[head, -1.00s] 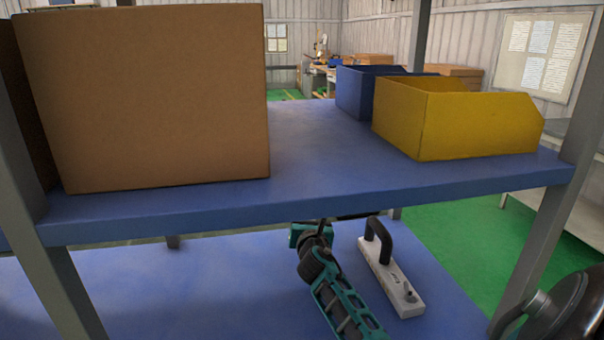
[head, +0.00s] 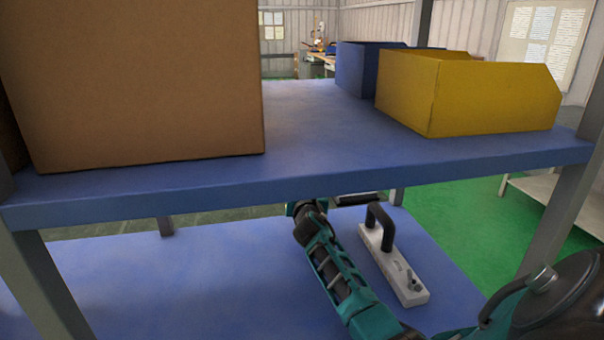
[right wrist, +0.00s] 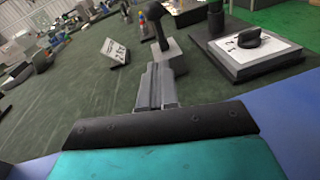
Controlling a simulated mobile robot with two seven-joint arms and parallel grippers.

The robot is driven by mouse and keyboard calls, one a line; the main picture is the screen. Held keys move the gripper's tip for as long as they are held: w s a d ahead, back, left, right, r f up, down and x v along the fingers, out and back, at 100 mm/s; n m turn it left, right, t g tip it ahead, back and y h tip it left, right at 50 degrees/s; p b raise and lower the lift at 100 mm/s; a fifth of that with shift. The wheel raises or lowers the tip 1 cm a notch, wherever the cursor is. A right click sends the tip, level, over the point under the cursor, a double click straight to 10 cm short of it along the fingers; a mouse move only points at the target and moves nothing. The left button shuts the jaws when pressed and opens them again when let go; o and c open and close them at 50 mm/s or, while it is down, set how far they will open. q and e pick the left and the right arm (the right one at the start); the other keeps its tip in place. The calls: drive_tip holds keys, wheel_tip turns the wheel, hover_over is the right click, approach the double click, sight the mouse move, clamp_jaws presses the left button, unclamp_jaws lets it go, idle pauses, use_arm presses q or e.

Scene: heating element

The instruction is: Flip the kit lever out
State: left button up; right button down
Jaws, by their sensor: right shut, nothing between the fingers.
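A white bar (head: 388,262) with a black handle (head: 378,224) at its far end and a small grey lever-like part (head: 412,280) near its front end lies on the lower blue shelf. My right arm reaches along the left of this bar, under the upper shelf; its fingertips are hidden in the head view. In the right wrist view my right gripper (right wrist: 155,88) is shut and empty. Beyond it stand a white-topped block with a black knob (right wrist: 255,40), a black upright part (right wrist: 158,25) and a small white plate (right wrist: 114,52). I cannot tell which is the kit lever. My left gripper is out of view.
The upper blue shelf (head: 320,130) spans the view above my right arm and holds a cardboard box (head: 140,80), a blue bin (head: 358,68) and a yellow bin (head: 480,95). Grey shelf posts (head: 560,225) stand at the sides. The lower shelf (head: 200,280) is clear on the left.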

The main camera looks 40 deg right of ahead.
drive_tip(key=b+x, duration=0.1)
drive_tip(key=x, duration=0.1)
drive_tip(key=b+x, duration=0.1)
drive_tip(key=x, duration=0.1)
drive_tip(key=b+x, duration=0.1)
drive_tip(key=b, duration=0.1)
drive_tip(key=shift+w+d+f, duration=0.25)
drive_tip(key=shift+w+f, duration=0.05)
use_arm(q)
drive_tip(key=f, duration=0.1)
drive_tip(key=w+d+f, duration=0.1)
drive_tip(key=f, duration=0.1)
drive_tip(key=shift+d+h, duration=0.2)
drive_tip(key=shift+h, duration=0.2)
use_arm(e)
drive_tip(key=w+d+r, duration=0.2)
drive_tip(key=r, duration=0.1)
drive_tip(key=shift+w+d, duration=0.1)
drive_tip(key=shift+w, duration=0.1)
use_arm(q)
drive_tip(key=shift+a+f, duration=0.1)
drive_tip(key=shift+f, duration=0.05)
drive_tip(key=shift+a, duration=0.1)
use_arm(e)
drive_tip(key=shift+d+r, duration=0.15)
